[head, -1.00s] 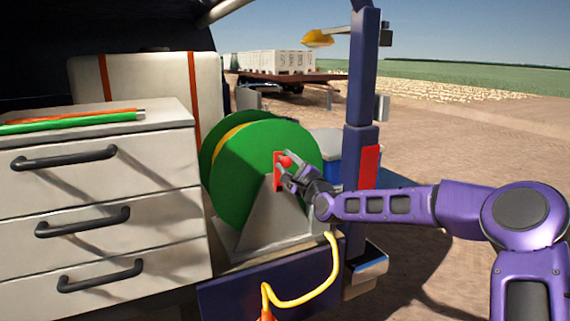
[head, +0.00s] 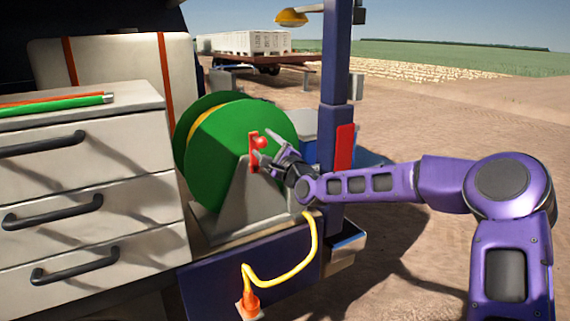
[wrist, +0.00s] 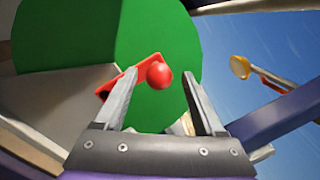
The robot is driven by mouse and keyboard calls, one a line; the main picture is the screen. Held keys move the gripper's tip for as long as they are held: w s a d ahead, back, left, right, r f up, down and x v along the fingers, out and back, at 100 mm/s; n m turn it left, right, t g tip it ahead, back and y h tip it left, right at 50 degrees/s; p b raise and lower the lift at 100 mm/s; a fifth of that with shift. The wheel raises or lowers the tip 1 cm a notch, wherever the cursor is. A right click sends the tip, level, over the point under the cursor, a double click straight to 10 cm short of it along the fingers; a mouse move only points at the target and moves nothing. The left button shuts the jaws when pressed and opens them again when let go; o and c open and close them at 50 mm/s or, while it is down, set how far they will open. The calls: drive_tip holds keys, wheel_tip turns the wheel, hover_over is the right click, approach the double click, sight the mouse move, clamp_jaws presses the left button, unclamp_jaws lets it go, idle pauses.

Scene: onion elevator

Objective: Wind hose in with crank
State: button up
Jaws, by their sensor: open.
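A green hose reel (head: 222,165) with yellow hose (head: 312,245) stands on a grey triangular stand at the back of the vehicle. A red crank (head: 254,155) with a round red knob (head: 262,143) is on the reel's side. The hose hangs from the ledge and ends in an orange nozzle-like piece (head: 250,304). My gripper (head: 265,163) is open and empty beside the crank. In the wrist view the red knob (wrist: 159,75) appears between the two open fingers, just beyond their tips, with the crank arm (wrist: 128,78) running down to the left.
A white drawer cabinet (head: 80,190) with dark handles stands left of the reel, with green and orange rods (head: 60,103) on top. A dark blue post (head: 337,100) with a red plate rises right of the reel, close to my arm.

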drive_tip(key=v, duration=1.5)
drive_tip(key=shift+s+d, duration=0.2)
